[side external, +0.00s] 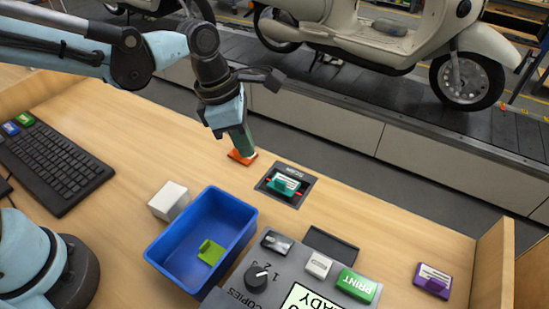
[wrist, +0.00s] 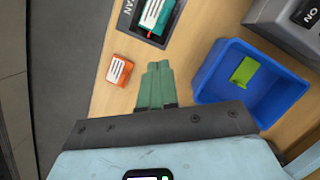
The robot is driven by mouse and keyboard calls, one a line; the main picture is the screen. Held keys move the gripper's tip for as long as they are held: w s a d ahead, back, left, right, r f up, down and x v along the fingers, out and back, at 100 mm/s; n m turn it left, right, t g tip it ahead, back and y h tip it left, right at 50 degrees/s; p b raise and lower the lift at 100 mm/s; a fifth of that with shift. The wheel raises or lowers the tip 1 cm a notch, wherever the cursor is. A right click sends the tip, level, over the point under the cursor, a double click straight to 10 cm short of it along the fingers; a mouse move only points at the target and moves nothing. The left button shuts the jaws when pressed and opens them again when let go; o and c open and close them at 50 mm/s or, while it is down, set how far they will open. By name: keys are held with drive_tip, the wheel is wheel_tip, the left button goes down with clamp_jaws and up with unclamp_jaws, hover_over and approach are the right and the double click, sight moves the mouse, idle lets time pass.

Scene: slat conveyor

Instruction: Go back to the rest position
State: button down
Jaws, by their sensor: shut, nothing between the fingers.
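My gripper (side external: 247,149) hangs from the raised arm over the desk, its green fingers together with nothing between them. They also show closed in the wrist view (wrist: 157,70). An orange tag with a white label (side external: 241,158) lies on the desk just behind the fingertips in the side view, partly hidden by them. In the wrist view the orange tag (wrist: 119,70) is left of the fingers and apart from them. A teal tag with a white label (side external: 285,186) lies on the dark scan pad (side external: 272,199), also seen in the wrist view (wrist: 155,17).
A blue bin (side external: 168,253) holds a green tag (side external: 210,252). Beside it are a white block (side external: 169,200) and a grey console (side external: 236,300) with a dial and buttons. A purple tag (side external: 433,280) lies right; a keyboard (side external: 55,165) left. A conveyor with scooters (side external: 390,35) runs behind.

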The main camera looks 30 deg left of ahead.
drive_tip(key=s+a+r+m+t+y, duration=0.1)
drive_tip(key=s+a+r+m+t, duration=0.1)
drive_tip(key=a+m, duration=0.6)
drive_tip(key=s+a+r+m+t+y, duration=0.1)
drive_tip(key=a+m, duration=0.7)
drive_tip(key=m, duration=0.8)
drive_tip(key=s+r+t, duration=0.1)
drive_tip(key=s+t, duration=0.1)
drive_tip(key=s, duration=0.1)
drive_tip(key=shift+s+m+t, duration=0.3)
drive_tip(key=shift+s+m, duration=0.1)
